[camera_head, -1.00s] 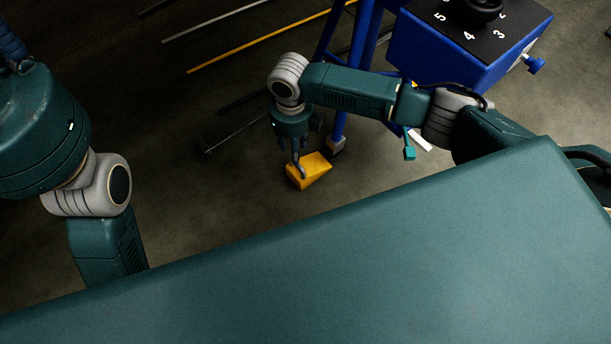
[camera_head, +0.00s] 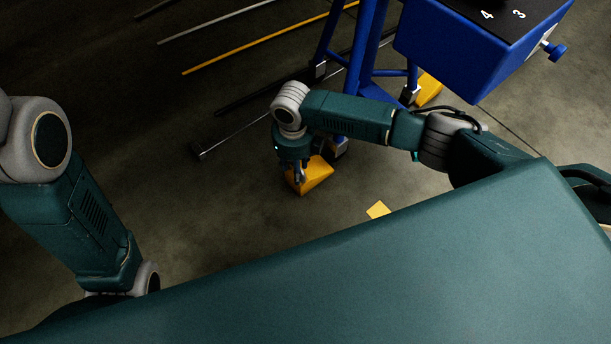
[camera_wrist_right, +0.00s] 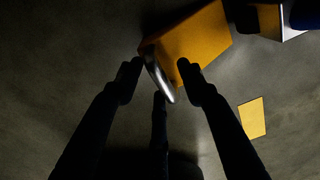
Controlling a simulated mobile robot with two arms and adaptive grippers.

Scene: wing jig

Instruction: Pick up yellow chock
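The yellow chock (camera_head: 319,176), a wedge-like block, is on the floor beside the foot of a blue stand. In the right wrist view the chock (camera_wrist_right: 200,38) has a curved metal handle (camera_wrist_right: 157,75) at its near side. My right gripper (camera_head: 299,178) is at the chock's left side, pointing down and partly covering it. In the wrist view its dark fingers (camera_wrist_right: 159,74) are apart, with the handle between them and gaps visible on both sides. My left gripper is out of view; only its arm shows at left.
The blue stand (camera_head: 366,50) and a blue box with numbers (camera_head: 470,45) are close behind my right arm. Another yellow block (camera_head: 428,88) is by the stand. A flat yellow patch (camera_head: 378,209) is on the floor. Several rods, one yellow (camera_head: 255,45), lie farther back.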

